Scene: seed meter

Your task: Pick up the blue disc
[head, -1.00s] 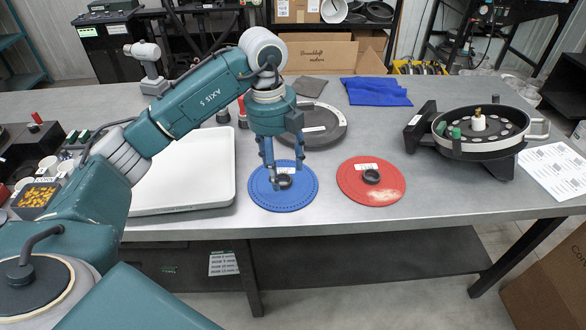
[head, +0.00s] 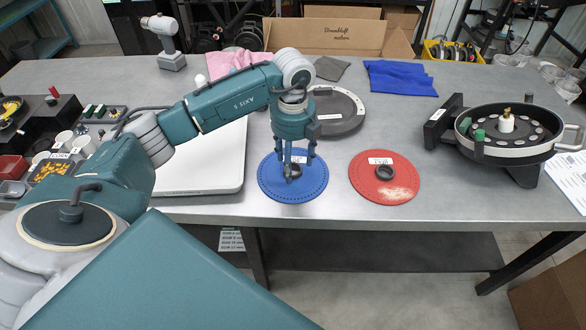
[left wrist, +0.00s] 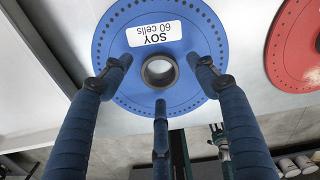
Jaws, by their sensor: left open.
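The blue disc (head: 293,190) lies flat on the table near its front edge, with a dark ring hub at its middle. In the left wrist view the blue disc (left wrist: 135,75) shows a white label reading "SOY 60 cells" and small holes round its rim. My left gripper (head: 293,167) points down over the disc's hub. In the left wrist view its fingers (left wrist: 158,80) are spread around the hub ring (left wrist: 159,71), with a gap to it, and hold nothing. I cannot tell how high the fingertips are above the disc. My right gripper is not in view.
A red disc (head: 385,190) lies just right of the blue one. A dark grey disc (head: 345,118) lies behind. A white tray (head: 215,175) is on the left. The round seed meter (head: 480,155) stands at the right. Blue cloth (head: 400,80) lies at the back.

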